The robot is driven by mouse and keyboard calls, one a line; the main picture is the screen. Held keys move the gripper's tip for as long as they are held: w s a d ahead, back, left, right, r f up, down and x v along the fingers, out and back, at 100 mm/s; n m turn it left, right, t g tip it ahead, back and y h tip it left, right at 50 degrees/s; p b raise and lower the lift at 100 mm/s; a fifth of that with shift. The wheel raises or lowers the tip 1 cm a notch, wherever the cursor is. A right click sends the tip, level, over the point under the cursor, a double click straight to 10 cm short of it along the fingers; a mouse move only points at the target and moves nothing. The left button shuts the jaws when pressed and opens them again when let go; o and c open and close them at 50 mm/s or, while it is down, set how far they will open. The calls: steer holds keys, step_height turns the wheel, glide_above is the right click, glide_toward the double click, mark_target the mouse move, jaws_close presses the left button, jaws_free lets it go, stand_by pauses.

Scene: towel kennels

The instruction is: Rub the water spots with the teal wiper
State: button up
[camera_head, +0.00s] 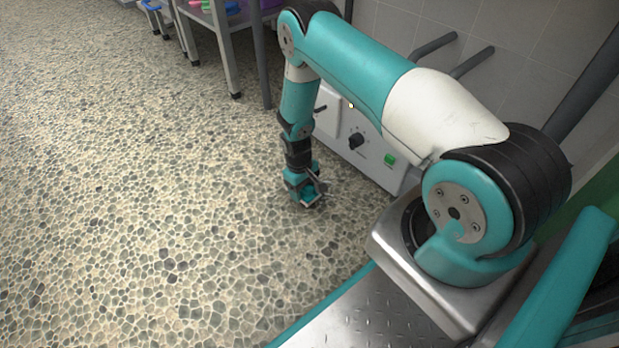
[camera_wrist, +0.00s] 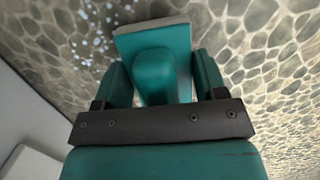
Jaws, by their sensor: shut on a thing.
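My gripper (camera_wrist: 160,82) is shut on the teal wiper (camera_wrist: 154,65), whose upright grip sits between the two teal fingers in the wrist view. The wiper has a flat teal plate with a pale grey edge at its far side. Pale bluish-white water spots (camera_wrist: 97,17) show on the stone-patterned floor at the upper left of the wrist view, just beyond and left of the wiper. In the head view my gripper (camera_head: 306,190) hangs low over the floor beside a white cabinet. I cannot tell whether the wiper touches the floor.
The white cabinet (camera_head: 372,158) with a black knob and green button stands close right of my gripper, against the tiled wall. A grey table (camera_head: 226,50) with colourful items stands at the back. The floor (camera_head: 130,200) to the left is open.

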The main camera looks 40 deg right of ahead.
steer(key=shift+r+p, duration=2.4)
steer(key=shift+r, duration=0.7)
